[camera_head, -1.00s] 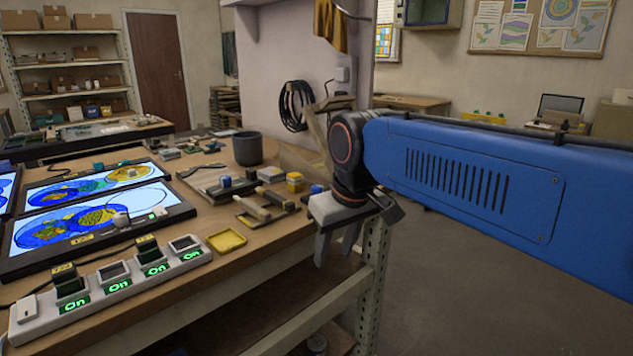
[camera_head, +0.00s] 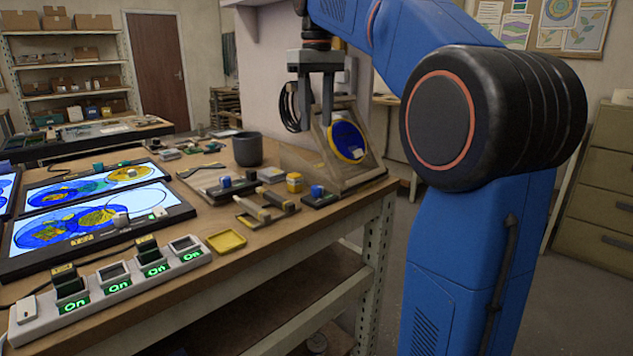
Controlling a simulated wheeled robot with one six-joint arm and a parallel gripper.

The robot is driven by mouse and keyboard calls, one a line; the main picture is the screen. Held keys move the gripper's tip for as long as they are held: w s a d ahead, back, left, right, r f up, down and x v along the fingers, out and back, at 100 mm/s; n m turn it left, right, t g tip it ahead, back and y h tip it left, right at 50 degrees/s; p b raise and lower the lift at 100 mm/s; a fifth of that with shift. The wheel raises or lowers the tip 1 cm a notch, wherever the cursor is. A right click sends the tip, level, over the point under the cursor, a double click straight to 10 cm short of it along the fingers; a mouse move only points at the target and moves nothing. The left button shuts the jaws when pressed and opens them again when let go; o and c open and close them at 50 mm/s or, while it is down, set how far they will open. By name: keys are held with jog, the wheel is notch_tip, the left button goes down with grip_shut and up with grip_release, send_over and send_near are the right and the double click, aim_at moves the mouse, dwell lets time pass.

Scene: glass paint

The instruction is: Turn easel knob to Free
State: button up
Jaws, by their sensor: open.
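A wooden easel (camera_head: 362,181) stands at the far right corner of the workbench. It holds a tilted round panel (camera_head: 347,142) in blue and yellow.
A dark cup (camera_head: 247,149) stands behind. Lit panels (camera_head: 90,215), a power strip (camera_head: 110,284) and a yellow tray (camera_head: 226,241) fill the left bench. Floor right of the bench is partly open.

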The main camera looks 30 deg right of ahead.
aim_at(317, 187)
jog(key=f, duration=1.7)
jog(key=shift+w+d, duration=0.1)
jog(key=shift+w, duration=0.1)
grip_shut()
